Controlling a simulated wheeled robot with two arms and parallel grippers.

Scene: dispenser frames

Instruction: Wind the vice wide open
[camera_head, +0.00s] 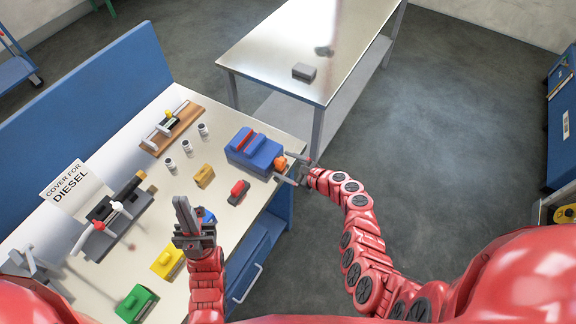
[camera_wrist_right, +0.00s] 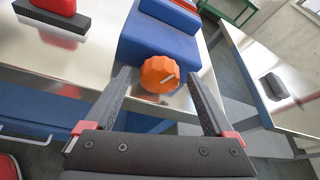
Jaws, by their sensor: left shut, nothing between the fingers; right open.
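The blue vice (camera_head: 252,152) stands at the right end of the workbench, with red jaw pieces (camera_head: 249,138) on its top. Its orange knob (camera_head: 281,163) sticks out on the right side. In the right wrist view the knob (camera_wrist_right: 160,75) is ahead of the fingers, with the blue vice body (camera_wrist_right: 160,35) behind it. My right gripper (camera_head: 296,171) is open at the knob; in the right wrist view its fingers (camera_wrist_right: 160,88) lie to either side of the knob, and I cannot tell whether they touch it. My left gripper (camera_head: 183,216) is shut and empty, pointing up over the bench front.
A red block on a dark base (camera_head: 238,192), a yellow block (camera_head: 204,176) and small white cups (camera_head: 186,146) stand near the vice. A green block (camera_head: 137,303) and yellow block (camera_head: 167,261) lie nearer. A steel table (camera_head: 290,40) stands behind, across a floor gap.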

